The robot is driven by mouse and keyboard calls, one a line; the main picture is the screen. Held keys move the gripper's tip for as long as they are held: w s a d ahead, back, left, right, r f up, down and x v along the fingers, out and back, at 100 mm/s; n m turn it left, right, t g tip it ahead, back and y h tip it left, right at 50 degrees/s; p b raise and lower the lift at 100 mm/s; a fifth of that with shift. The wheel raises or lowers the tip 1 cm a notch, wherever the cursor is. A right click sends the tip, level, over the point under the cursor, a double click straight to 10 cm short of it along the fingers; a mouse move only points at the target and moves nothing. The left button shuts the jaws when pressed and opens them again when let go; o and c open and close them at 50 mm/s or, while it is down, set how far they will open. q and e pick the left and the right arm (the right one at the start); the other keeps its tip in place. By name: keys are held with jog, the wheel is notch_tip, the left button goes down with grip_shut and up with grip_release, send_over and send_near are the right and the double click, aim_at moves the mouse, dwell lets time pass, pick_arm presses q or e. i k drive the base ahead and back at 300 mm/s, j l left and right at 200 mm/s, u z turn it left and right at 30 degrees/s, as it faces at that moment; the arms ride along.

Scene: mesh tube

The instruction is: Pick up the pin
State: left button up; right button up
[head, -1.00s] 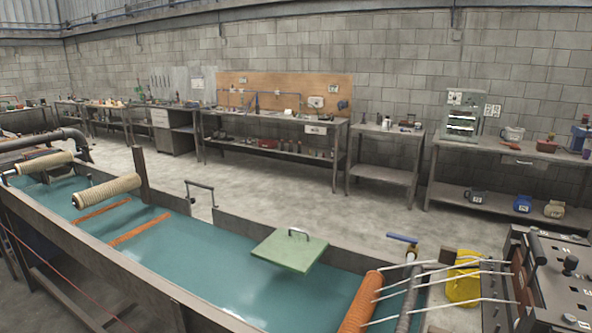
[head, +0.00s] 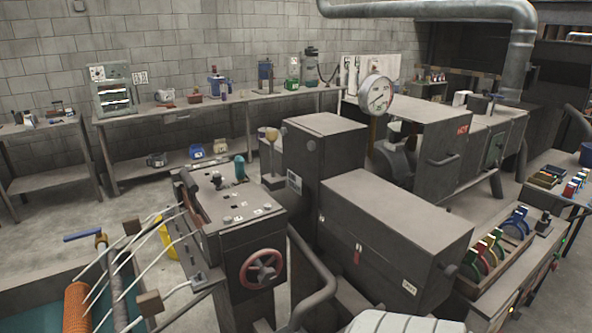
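I cannot make out for certain which item is the pin. A small red piece (head: 357,254) hangs on the front of the long dark machine housing (head: 395,215), too small to tell its kind. A dark control box (head: 228,215) at centre left carries a teal upright piece (head: 240,166), small knobs and a red handwheel (head: 262,269) on its front. Neither of my grippers is in view.
A teal tank (head: 40,310) with an orange roller (head: 76,308) and pale rods is at lower left. A curved dark handrail (head: 318,270) stands in front of the machine. A rack of coloured rings (head: 500,245) is at right. Open floor (head: 60,225) shows at left.

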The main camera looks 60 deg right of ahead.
aim_at(546, 213)
jog(key=z, duration=1.2)
jog(key=l+z, duration=1.05)
jog(key=z, duration=0.15)
jog(key=i+l+z, duration=0.1)
jog(key=l+z, duration=0.3)
jog(key=i+l+z, duration=0.1)
jog(key=l, duration=0.3)
jog(key=i+l, duration=0.35)
jog(key=l+u, duration=0.1)
jog(key=u, duration=2.05)
